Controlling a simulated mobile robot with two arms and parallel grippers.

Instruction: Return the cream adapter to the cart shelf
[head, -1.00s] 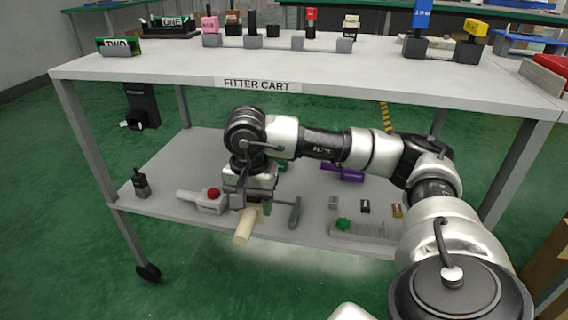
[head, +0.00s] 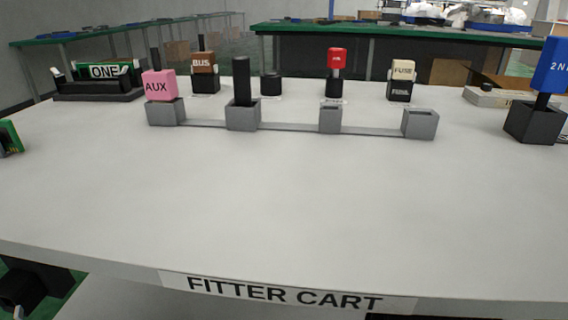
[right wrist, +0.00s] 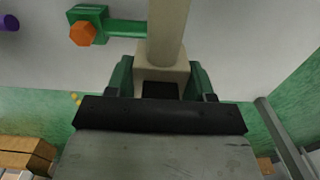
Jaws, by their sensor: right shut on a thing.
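The cream adapter (right wrist: 168,32), a pale tube on a square block, shows in the right wrist view. My right gripper (right wrist: 161,72) is shut on its block, with a green finger on each side. The tube points away toward the top of the picture. Behind it is a pale grey surface (right wrist: 255,45) that looks like the cart shelf; I cannot tell whether the adapter touches it.
A green fitting with an orange hex end (right wrist: 83,33) lies close left of the tube. A purple thing (right wrist: 9,23) is at the picture's left edge. On the cart top stand a pink AUX block (head: 159,86), a red block (head: 337,58) and grey sockets (head: 420,124); its front is clear.

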